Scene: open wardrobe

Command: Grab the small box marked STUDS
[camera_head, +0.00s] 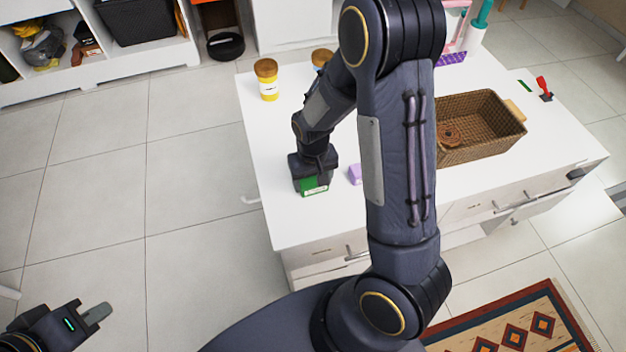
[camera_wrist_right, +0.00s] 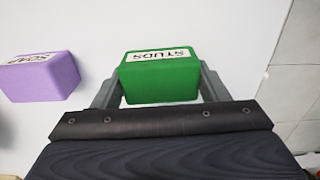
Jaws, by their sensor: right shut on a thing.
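The small green box marked STUDS (camera_wrist_right: 160,78) is between the two fingers of my right gripper (camera_wrist_right: 160,92) in the wrist view. In the head view the green box (camera_head: 314,187) shows under my right gripper (camera_head: 313,180) near the left front of the white counter. My right gripper is shut on the green box. I cannot tell whether the box still touches the counter. My left gripper (camera_head: 97,313) is at the lower left of the head view, over the floor and away from the counter; its finger opening is not clear.
A purple box (camera_wrist_right: 40,76) with a label stands left of the green one; it also shows in the head view (camera_head: 355,174). The white counter (camera_head: 290,225) also bears a yellow jar (camera_head: 267,80) and a brown wicker basket (camera_head: 480,125). A patterned rug (camera_head: 510,325) lies in front.

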